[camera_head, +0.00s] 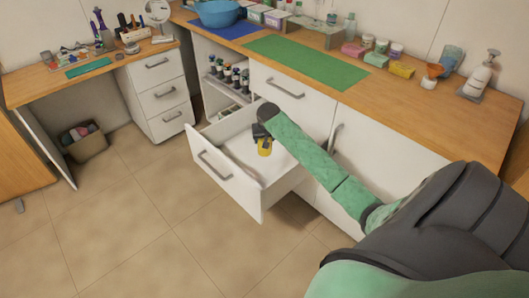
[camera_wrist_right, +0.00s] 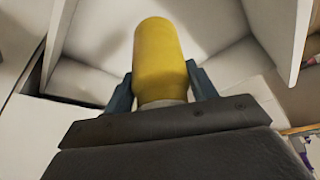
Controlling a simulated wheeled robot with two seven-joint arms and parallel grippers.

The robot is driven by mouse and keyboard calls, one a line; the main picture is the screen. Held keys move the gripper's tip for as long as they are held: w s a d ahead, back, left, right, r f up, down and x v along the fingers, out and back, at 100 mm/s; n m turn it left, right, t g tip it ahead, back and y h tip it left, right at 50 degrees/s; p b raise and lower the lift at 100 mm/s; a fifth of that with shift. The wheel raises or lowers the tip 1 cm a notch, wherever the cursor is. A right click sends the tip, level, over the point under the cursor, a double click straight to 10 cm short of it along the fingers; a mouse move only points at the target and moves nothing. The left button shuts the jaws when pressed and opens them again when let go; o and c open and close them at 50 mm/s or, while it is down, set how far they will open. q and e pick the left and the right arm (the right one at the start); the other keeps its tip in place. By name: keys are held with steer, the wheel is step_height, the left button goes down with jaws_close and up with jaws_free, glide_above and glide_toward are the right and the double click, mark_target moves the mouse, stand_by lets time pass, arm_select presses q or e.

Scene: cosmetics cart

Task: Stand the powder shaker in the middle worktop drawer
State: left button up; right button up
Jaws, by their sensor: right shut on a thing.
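The powder shaker is a yellow cylinder (camera_head: 265,148), seen below my gripper in the head view. It fills the middle of the wrist view (camera_wrist_right: 160,58), with a pale band near the jaws. My right gripper (camera_head: 261,136) is shut on it, one finger on each side. The worktop drawer (camera_head: 205,153) is white with a grey handle and is pulled open. The shaker is over or within the open drawer, whose white walls surround it in the wrist view (camera_wrist_right: 85,82). I cannot tell whether it touches the drawer floor. My left gripper is not in view.
The wooden worktop (camera_head: 400,105) carries a green mat (camera_head: 305,62), a blue bowl (camera_head: 218,13) and several small containers. An open shelf (camera_head: 228,85) with bottles stands left of the drawer. A closed drawer unit (camera_head: 160,92) stands further left. The tiled floor in front is clear.

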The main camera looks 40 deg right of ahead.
steer(key=shift+w+d+f, duration=0.35)
steer(key=shift+d+f, duration=0.25)
steer(key=shift+d, duration=0.05)
steer(key=shift+b+x, duration=0.55)
steer(key=shift+x, duration=0.2)
step_height(320, 180, down, 5)
steer(key=b, duration=0.3)
steer(key=shift+w+f, duration=0.1)
steer(key=shift+f, duration=0.1)
steer(key=shift+w+f, duration=0.1)
steer(key=shift+f, duration=0.1)
steer(key=shift+w+a+f+p, duration=0.25)
steer(key=shift+w+a+f, duration=0.65)
steer(key=shift+w+f, duration=0.85)
steer(key=shift+w+a+f+p, duration=0.2)
steer(key=shift+w+a+f, duration=0.7)
steer(key=shift+w+f, duration=0.85)
steer(key=shift+w+a+f+p, duration=0.25)
steer(key=shift+w+a+f, duration=0.65)
steer(key=shift+w+f, duration=0.85)
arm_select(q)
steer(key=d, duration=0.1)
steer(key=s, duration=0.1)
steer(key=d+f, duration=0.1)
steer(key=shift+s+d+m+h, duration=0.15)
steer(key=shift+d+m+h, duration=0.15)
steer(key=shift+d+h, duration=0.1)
arm_select(e)
steer(key=shift+s+f, duration=0.2)
steer(key=shift+f, duration=0.1)
